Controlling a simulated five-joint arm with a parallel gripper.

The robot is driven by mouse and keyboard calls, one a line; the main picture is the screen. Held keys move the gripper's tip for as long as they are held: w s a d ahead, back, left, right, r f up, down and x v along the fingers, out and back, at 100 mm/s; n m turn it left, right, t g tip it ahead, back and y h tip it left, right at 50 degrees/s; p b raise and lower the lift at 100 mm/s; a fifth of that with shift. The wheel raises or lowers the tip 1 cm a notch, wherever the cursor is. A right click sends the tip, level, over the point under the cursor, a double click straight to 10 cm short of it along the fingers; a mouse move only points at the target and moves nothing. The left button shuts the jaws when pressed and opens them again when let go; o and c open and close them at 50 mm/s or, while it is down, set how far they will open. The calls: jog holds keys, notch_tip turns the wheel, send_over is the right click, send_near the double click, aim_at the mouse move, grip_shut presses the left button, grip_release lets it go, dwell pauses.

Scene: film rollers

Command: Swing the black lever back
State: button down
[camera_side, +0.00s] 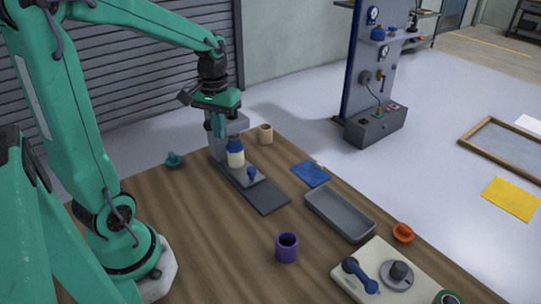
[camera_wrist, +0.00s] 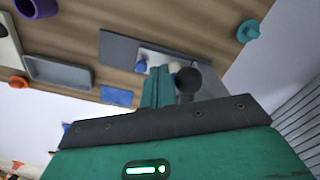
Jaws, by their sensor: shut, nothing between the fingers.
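A fixture with a dark base plate (camera_side: 262,196) and a grey upright block stands at the back of the wooden table. A cream and blue roller (camera_side: 236,158) stands upright on it, with a small blue knob (camera_side: 252,174) in front. My gripper (camera_side: 216,134) points down by the upright block, its green fingers shut and empty. In the wrist view the fingers (camera_wrist: 158,72) are together beside a dark round knob (camera_wrist: 187,81), apparently the black lever's end. I cannot tell whether they touch. In the side view the lever is hidden or too small to make out.
A blue cloth (camera_side: 311,173), grey tray (camera_side: 340,214), purple cup (camera_side: 287,248) and orange piece (camera_side: 403,232) lie to the right. The table's left front is clear.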

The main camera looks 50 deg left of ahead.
jog(key=shift+s+a, duration=0.1)
jog(key=shift+a, duration=0.05)
jog(key=shift+s+a, duration=0.4)
jog(key=shift+a, duration=0.25)
jog(key=shift+d, duration=0.2)
jog(key=shift+d, duration=0.45)
jog(key=shift+r, duration=0.15)
notch_tip(320, 180, up, 7)
dwell(1.0)
